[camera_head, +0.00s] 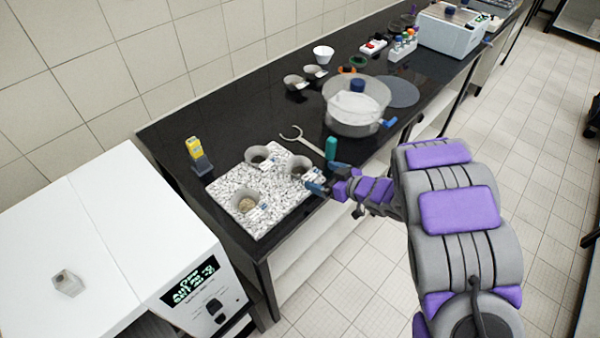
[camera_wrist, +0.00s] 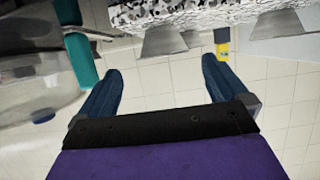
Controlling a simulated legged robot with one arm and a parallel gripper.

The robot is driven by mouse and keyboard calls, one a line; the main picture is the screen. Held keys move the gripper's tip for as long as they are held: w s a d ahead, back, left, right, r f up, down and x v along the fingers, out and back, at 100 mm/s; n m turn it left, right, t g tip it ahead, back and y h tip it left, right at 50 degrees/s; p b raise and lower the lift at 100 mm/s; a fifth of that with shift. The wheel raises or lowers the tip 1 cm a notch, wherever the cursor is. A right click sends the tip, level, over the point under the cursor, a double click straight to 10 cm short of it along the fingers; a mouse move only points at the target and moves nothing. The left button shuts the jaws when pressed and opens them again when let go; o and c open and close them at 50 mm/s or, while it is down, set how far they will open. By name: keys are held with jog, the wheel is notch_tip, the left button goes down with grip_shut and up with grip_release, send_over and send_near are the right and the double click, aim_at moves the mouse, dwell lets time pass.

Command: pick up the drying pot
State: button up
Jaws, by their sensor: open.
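Three small grey tapered pots with white labels stand upright on a speckled white-and-black slab (camera_head: 278,212): a right one (camera_head: 300,172), a back one (camera_head: 259,163) and a front one (camera_head: 247,208) with brown contents. I cannot tell by looks which is the drying pot. My gripper (camera_head: 325,178) is open and empty at the slab's right edge, close beside the right pot. In the wrist view, which looks upside down, my open fingers (camera_wrist: 161,76) point towards two pots, one centred (camera_wrist: 163,41) and one at upper right (camera_wrist: 280,26). No contact shows.
A teal upright object (camera_head: 331,148) stands close to my gripper, with tongs (camera_head: 300,140) beside it. A large clear bowl (camera_head: 355,118) is behind. A yellow device (camera_head: 195,150) stands left of the slab, and a white oven (camera_head: 105,230) is front left. Other pots and tools fill the far bench.

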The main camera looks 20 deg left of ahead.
aim_at(310, 172)
jog(key=x, duration=0.2)
jog(key=shift+w+a+f, duration=0.2)
jog(key=shift+a+f, duration=0.05)
jog(key=b+x, duration=0.1)
jog(key=x, duration=0.1)
jog(key=b+x, duration=0.1)
jog(key=x, duration=0.2)
jog(key=shift+s+a+f, duration=0.1)
jog(key=shift+a+f, duration=0.05)
jog(key=shift+a, duration=0.25)
jog(key=shift+d, duration=0.1)
jog(key=shift+c, duration=0.7)
jog(key=c, duration=0.8)
